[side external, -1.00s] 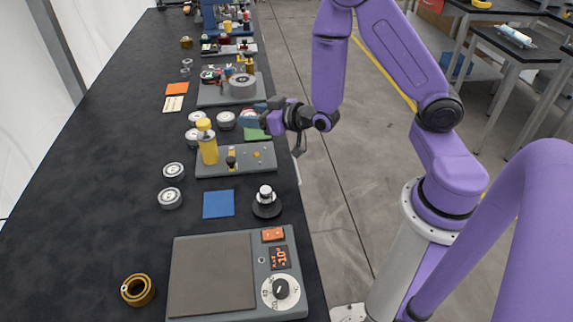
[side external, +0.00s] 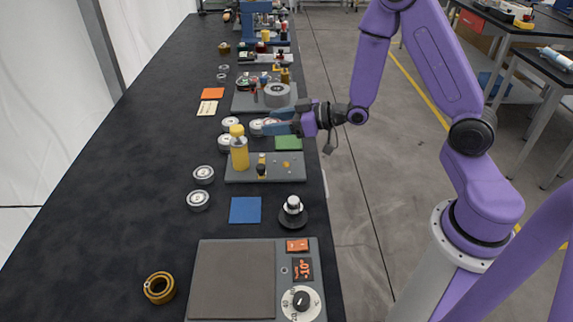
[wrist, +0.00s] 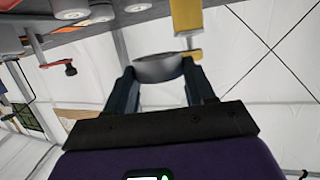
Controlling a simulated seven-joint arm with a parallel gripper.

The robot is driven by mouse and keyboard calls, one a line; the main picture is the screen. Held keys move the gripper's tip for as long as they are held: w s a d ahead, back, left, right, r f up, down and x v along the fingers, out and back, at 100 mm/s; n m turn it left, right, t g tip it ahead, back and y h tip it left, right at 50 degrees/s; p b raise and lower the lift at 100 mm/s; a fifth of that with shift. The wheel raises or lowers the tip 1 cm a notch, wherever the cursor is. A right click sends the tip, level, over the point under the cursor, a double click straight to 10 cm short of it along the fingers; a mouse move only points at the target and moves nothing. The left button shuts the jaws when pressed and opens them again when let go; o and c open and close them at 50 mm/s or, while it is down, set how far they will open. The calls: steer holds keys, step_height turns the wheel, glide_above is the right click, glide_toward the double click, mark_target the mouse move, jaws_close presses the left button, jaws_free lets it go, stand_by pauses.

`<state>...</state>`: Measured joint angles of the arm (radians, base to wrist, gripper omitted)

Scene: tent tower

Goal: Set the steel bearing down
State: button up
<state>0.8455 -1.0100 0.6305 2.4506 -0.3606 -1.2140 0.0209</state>
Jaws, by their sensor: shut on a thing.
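My gripper (wrist: 160,88) is shut on a steel bearing (wrist: 158,68), a grey ring between its two fingertips in the wrist view. In the side view, my gripper (side external: 272,122) is over the bench behind the yellow bottle, and the held bearing is small and partly covered by the fingers. More bearings stand on the bench to the left, one (side external: 230,123) behind the bottle and one (side external: 203,174) further front. I cannot tell how high the held bearing is above the bench.
A yellow bottle (side external: 239,152) stands on a grey plate (side external: 275,173) in front of my gripper. A green mat (side external: 289,143) lies just below it. The bench's left side is clear.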

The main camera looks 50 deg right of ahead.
mark_target(292, 164)
steer(key=y, duration=0.1)
steer(key=n+g, duration=0.1)
steer(key=s+n+y, duration=0.1)
steer(key=shift+d+r+g+y, duration=0.1)
steer(key=shift+r+g+y, duration=0.2)
steer(key=shift+g, duration=0.1)
steer(key=shift+s+d+f+n+g+y, duration=0.1)
steer(key=shift+s+d+n+g+y, duration=0.2)
steer(key=shift+s+n+g+y, duration=0.4)
steer(key=shift+s+d+f+n+g+y, duration=0.1)
steer(key=shift+s+d+n+g+y, duration=0.15)
steer(key=shift+s+n+g+y, duration=0.5)
steer(key=shift+h, duration=0.25)
steer(key=shift+f, duration=4.75)
steer(key=shift+f, duration=0.2)
steer(key=o, duration=1.3)
steer(key=shift+c, duration=0.2)
